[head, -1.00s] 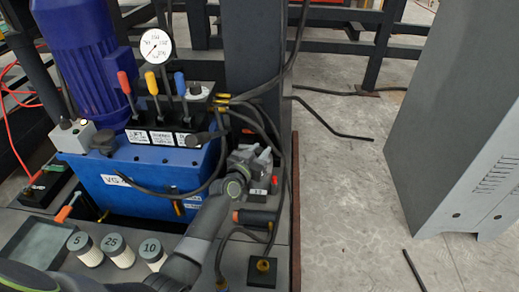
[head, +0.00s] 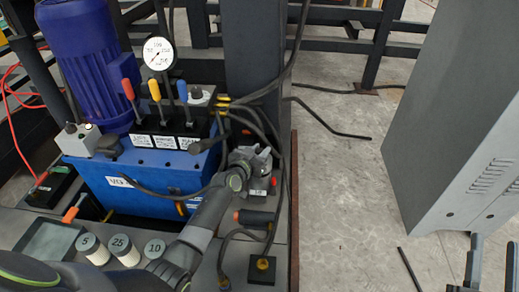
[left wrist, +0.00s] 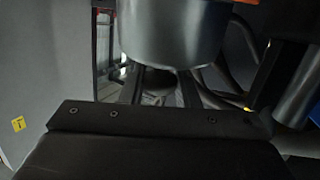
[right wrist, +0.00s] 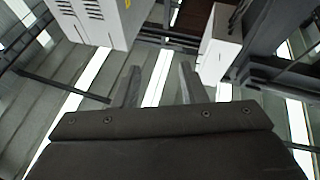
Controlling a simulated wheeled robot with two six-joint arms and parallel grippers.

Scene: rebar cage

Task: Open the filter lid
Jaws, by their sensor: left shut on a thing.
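The filter unit with its grey lid (head: 262,153) stands at the right end of the blue tank (head: 150,187). My left gripper (head: 252,160) reaches it from the front and is shut on the lid; the arm and fingers hide part of it. In the left wrist view, a smooth grey cylinder (left wrist: 172,35) fills the top middle, just beyond the fingers, and the exact contact is dark and hard to see. My right gripper (head: 490,265) is at the lower right, open and empty; its spread fingers also show in the right wrist view (right wrist: 158,82).
Three white filter elements marked 5, 25 and 10 (head: 123,250) stand at the front left beside a grey tray (head: 48,243). Levers (head: 155,90), a gauge (head: 158,54) and black hoses (head: 275,130) crowd the unit. A grey cabinet (head: 455,130) stands right, across clear floor.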

